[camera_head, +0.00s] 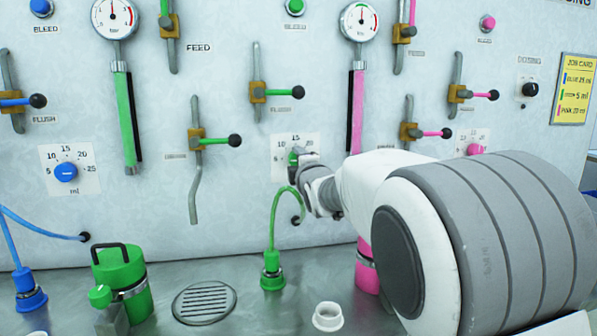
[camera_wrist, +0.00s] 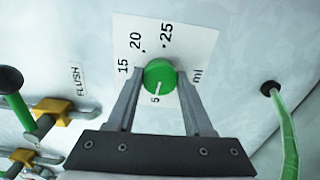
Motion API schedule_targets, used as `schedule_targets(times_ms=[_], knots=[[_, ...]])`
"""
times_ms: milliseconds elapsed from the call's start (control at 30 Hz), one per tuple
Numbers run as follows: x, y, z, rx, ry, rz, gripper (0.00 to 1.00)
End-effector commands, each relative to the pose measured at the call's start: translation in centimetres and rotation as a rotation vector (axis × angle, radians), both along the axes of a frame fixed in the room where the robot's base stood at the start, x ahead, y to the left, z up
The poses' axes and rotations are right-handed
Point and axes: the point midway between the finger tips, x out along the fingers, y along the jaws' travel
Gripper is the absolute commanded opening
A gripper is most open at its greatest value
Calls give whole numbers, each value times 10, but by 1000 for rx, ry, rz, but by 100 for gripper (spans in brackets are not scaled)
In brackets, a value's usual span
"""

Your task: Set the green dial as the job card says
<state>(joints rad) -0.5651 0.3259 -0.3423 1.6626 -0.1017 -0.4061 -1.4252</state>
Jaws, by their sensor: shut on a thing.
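The green dial (camera_wrist: 160,75) sits on a white scale plate (camera_wrist: 195,45) on the wall. My gripper (camera_wrist: 160,78) is shut on the dial, one finger on each side. The dial's white pointer line points at the mark 5 in the wrist view. The 15, 20 and 25 show there too; the 10 is hidden by a finger. The yellow job card (camera_head: 575,89) at the right has small lines that seem to read blue 25 ml, green 5 ml, pink 20 ml.
The blue dial (camera_head: 66,172) is at the left and the pink dial (camera_head: 475,150) at the right. Levers with ball knobs, gauges and tubes cover the wall. A green hose (camera_head: 273,215) hangs below the dial. A green canister (camera_head: 122,275) stands on the bench.

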Motion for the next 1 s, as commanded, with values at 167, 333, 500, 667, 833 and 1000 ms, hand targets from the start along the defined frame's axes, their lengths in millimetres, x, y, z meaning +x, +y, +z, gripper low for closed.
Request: schedule_targets(times_ms=[167, 333, 500, 667, 833, 1000], knots=[[0, 0, -1, -68, -22, 0, 0], [0, 0, 0, -102, -31, 0, 0], [0, 0, 1, -114, -34, 0, 0], [0, 0, 1, -115, -34, 0, 0], [0, 0, 1, -115, -34, 0, 55], [0, 0, 1, -113, -34, 0, 82]])
